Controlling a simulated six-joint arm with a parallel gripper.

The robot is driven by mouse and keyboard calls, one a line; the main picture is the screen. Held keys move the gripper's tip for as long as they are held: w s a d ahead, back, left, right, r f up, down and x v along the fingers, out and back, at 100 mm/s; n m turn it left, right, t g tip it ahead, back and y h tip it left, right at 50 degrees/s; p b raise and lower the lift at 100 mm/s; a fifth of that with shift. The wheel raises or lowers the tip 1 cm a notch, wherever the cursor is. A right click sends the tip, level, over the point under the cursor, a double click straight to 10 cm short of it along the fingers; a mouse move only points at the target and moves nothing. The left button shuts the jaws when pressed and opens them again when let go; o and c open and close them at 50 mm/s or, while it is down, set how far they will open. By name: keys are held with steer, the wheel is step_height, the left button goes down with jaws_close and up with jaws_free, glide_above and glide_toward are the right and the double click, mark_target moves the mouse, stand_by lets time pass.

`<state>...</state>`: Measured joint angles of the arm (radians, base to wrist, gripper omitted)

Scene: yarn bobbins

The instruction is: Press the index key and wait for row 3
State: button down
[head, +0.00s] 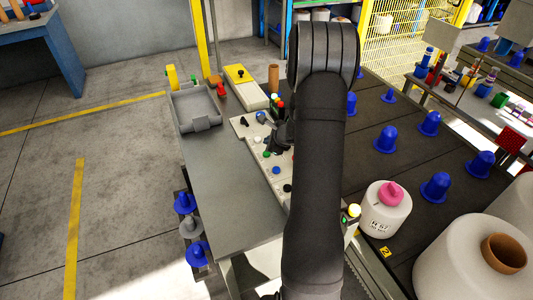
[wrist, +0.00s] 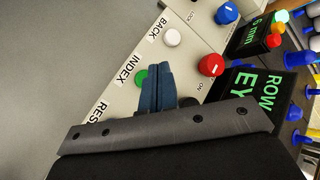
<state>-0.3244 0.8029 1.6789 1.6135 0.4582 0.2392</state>
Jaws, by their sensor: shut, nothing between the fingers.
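In the wrist view the green key (wrist: 141,78) sits beside the printed word INDEX on the pale control panel (wrist: 112,98). My gripper (wrist: 157,70) has its blue fingers shut and empty, with the tips just right of the green key and over part of it. Whether they touch it I cannot tell. A black display (wrist: 262,92) shows green letters, "ROW" and "EY", partly cut off by my gripper. In the head view the panel (head: 243,126) stands left of my arm, and my gripper (head: 272,146) is low over it, partly hidden.
A white key (wrist: 172,38) by BACK, a red button (wrist: 211,65) and a blue knob (wrist: 227,13) are close by. Blue pegs (head: 429,123) and a white bobbin (head: 384,222) stand right of my arm; the grey tabletop (head: 225,190) is clear.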

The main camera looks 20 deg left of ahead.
mark_target(268, 155)
steer(key=shift+f, duration=1.55)
stand_by(0.9)
steer(key=shift+f, duration=0.4)
steer(key=shift+f, duration=0.5)
stand_by(0.5)
stand_by(0.3)
steer(key=shift+r, duration=0.95)
